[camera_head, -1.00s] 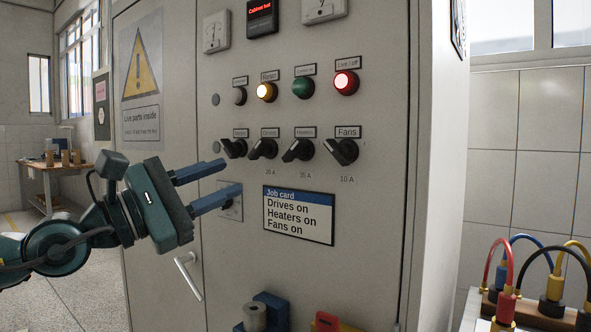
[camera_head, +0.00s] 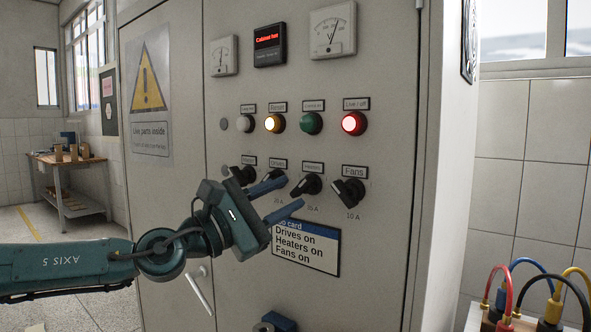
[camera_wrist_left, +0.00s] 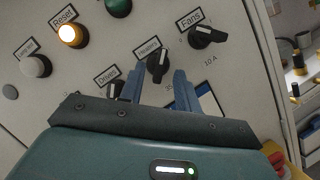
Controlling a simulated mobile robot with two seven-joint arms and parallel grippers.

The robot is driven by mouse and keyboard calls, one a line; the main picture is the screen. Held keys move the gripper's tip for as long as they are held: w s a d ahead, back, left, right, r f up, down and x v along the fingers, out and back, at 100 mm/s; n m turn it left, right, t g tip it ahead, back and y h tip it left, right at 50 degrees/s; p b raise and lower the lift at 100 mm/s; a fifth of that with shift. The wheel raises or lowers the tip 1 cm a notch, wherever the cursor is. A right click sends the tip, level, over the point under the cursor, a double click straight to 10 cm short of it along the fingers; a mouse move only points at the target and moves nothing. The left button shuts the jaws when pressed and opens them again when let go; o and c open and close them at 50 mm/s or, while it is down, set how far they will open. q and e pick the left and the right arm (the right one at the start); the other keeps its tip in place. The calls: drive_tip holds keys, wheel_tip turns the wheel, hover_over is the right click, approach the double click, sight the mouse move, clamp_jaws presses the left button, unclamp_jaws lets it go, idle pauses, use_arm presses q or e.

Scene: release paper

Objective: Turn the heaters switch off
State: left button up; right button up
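The Heaters switch (camera_head: 309,186) is a black rotary knob on the grey cabinet panel, between the Drives and Fans knobs. Its pointer is tilted in the head view. My left gripper (camera_head: 288,194) is open and empty, its blue fingers pointing at this knob from the lower left. In the left wrist view the Heaters knob (camera_wrist_left: 157,66) sits just beyond and between the two fingertips (camera_wrist_left: 158,80). I cannot tell whether they touch it. The Drives knob is partly hidden by the gripper. My right gripper is out of view.
The Fans knob (camera_head: 348,192) is close on the right. Indicator lamps, including a lit red one (camera_head: 354,123), sit above the row. A job card (camera_head: 306,252) below reads Drives, Heaters and Fans on; its corner is covered by my gripper. Coloured cables (camera_head: 540,285) stand at lower right.

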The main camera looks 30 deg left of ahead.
sight(297, 190)
use_arm(q)
drive_tip(key=shift+p+x, duration=1.6)
drive_tip(key=shift+p, duration=0.15)
drive_tip(key=shift+c, duration=0.5)
clamp_jaws()
